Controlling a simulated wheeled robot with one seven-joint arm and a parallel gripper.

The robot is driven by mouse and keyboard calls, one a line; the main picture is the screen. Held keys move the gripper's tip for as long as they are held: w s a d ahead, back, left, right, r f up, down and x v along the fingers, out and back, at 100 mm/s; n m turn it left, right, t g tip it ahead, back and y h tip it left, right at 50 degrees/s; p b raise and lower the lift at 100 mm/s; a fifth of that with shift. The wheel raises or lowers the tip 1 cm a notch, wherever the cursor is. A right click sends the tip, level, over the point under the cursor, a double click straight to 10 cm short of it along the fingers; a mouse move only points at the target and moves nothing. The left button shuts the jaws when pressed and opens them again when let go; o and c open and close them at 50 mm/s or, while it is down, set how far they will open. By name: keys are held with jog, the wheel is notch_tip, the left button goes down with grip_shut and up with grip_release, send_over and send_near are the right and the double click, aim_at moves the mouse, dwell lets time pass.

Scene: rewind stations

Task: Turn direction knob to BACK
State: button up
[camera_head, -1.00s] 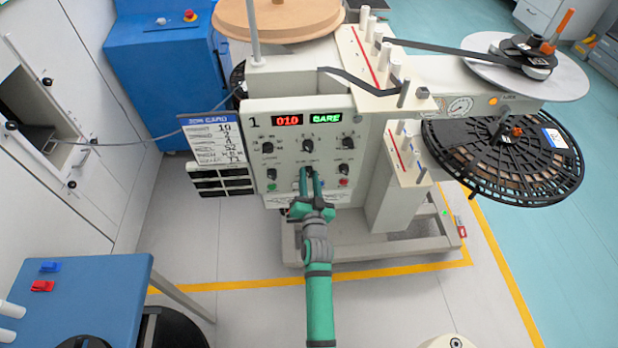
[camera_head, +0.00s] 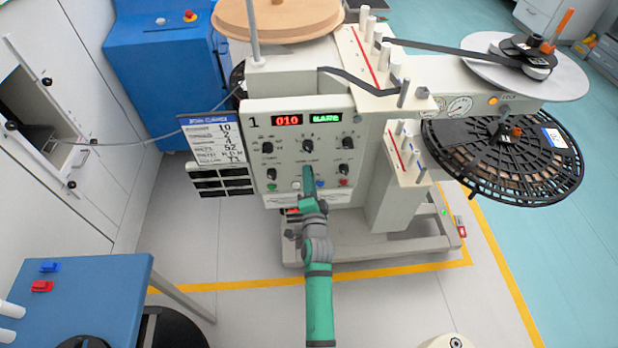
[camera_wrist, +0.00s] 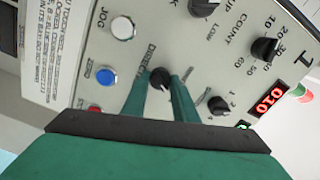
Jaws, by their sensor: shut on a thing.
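The direction knob (camera_wrist: 160,77) is a small black knob on the light panel (camera_wrist: 75,45), beside a partly hidden label starting "DIRECT". In the wrist view my gripper (camera_wrist: 162,80) has its two green fingers on either side of the knob, shut on it. There the fingers hide the direction knob. I cannot read which position it points to.
Close by are a white JOG button (camera_wrist: 122,28), a blue ZERO button (camera_wrist: 107,76) and a small black numbered knob (camera_wrist: 219,105). A red display reads 010 (camera_head: 287,120). A card (camera_head: 212,140) hangs left of the panel. A blue table (camera_head: 85,290) stands at lower left.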

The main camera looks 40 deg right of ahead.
dwell(0.4)
jog(key=o, duration=1.1)
jog(key=shift+c, duration=0.2)
jog(key=v, duration=1)
jog(key=shift+s+a, duration=0.2)
jog(key=shift+s, duration=0.15)
